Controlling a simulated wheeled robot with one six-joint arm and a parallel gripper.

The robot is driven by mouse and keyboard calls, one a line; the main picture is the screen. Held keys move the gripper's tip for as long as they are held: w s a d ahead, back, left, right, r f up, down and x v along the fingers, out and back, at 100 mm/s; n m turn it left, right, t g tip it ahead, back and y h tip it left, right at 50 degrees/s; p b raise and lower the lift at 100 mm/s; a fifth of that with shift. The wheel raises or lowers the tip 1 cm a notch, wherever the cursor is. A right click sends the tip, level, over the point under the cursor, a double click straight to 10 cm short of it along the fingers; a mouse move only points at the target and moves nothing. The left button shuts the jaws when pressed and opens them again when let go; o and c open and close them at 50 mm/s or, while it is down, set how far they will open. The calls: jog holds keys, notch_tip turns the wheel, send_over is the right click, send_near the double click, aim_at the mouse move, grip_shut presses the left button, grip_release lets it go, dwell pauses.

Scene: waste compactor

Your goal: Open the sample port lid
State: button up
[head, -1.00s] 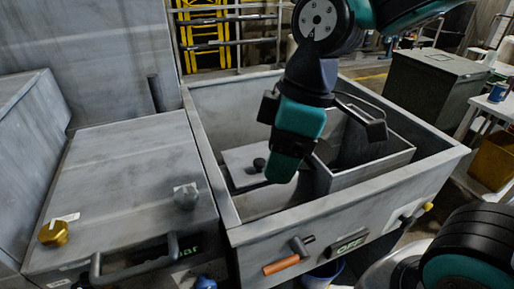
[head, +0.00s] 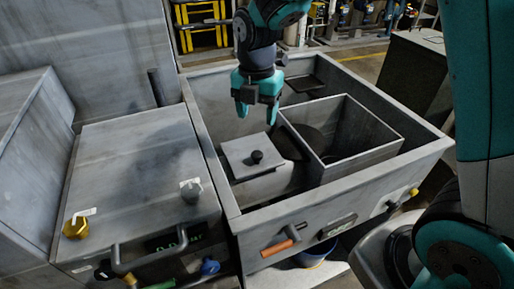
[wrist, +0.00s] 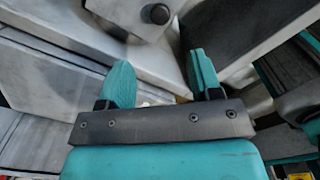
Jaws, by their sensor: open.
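The sample port lid (head: 243,168) is a flat grey square plate with a dark knob (head: 257,156). It lies level on a block inside the open bin and looks shut. In the wrist view the lid (wrist: 115,14) and its knob (wrist: 158,13) show at the top, ahead of the fingers. My gripper (head: 257,112) is open and empty, its teal fingers pointing down. In the head view it appears just above and beyond the lid, apart from the knob. The fingers also show in the wrist view (wrist: 160,65), with nothing between them.
The bin's grey walls (head: 208,160) surround the lid. A square open box (head: 360,162) stands right of it inside the bin. An orange handle (head: 277,248) sits on the bin's front. A grey cabinet (head: 130,170) with a bar handle is at left.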

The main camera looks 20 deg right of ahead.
aim_at(257, 154)
notch_tip(257, 154, down, 12)
jog(key=shift+f+p, duration=0.1)
jog(key=shift+p, duration=1)
jog(key=shift+c, duration=0.4)
grip_shut()
